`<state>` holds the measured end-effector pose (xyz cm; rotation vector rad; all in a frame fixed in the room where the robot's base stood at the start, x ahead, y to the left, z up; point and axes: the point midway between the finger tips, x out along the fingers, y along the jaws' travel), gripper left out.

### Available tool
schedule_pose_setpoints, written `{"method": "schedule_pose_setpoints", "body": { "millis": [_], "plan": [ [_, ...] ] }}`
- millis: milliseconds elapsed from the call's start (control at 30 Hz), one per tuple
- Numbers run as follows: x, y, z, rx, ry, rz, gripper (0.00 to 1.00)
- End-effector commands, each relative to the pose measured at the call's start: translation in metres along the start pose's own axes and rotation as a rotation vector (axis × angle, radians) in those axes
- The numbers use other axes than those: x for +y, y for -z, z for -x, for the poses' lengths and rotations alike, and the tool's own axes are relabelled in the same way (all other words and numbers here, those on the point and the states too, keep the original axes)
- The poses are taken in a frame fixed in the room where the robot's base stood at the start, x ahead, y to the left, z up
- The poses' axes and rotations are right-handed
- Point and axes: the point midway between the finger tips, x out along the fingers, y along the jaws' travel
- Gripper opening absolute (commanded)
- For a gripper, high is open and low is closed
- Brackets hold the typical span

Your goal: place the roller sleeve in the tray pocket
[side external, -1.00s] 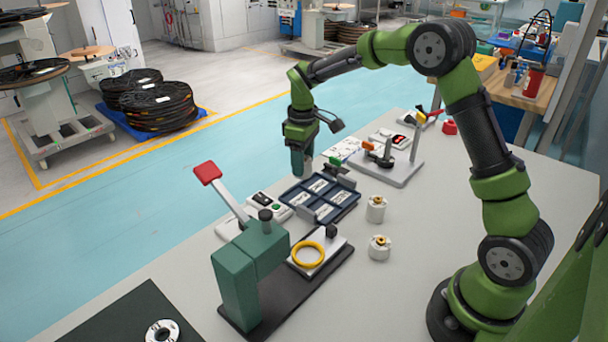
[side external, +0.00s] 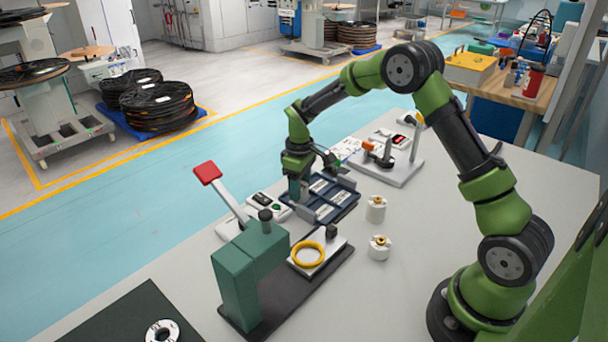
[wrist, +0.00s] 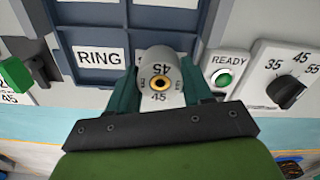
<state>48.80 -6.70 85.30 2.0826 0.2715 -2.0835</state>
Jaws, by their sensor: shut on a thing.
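My gripper (side external: 298,195) is low at the left part of the dark blue tray (side external: 347,205). In the wrist view my gripper (wrist: 163,88) is shut on a grey roller sleeve (wrist: 158,66) marked 45, with a brass-ringed dark bore facing the camera. The tray (wrist: 60,14) lies beneath, with a pocket labelled RING (wrist: 100,55) left of the sleeve. The sleeve covers much of the adjoining pocket; a label reading 45 shows at its lower edge. I cannot tell whether the sleeve touches the tray. The sleeve cannot be made out in the side view.
A green press (side external: 240,275) with a red-tipped lever and a yellow ring (side external: 307,254) stands in front of the tray. Two white rollers (side external: 376,208) (side external: 379,247) stand to its right. A READY button (wrist: 221,78) and a dial (wrist: 285,91) flank the gripper's right side.

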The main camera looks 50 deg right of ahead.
Motion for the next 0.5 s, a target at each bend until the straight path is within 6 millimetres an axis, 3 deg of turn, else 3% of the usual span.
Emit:
{"method": "schedule_pose_setpoints", "body": {
  "millis": [267, 300, 433, 500],
  "plan": [
    [-0.0002, 0.0001, -0.0024, 0.000, 0.000, 0.000, 0.13],
    [-0.0002, 0.0001, -0.0027, 0.000, 0.000, 0.000, 0.53],
    [-0.0002, 0.0001, -0.0024, 0.000, 0.000, 0.000, 0.73],
    [-0.0002, 0.0001, -0.0023, 0.000, 0.000, 0.001, 0.76]
  ]
}}
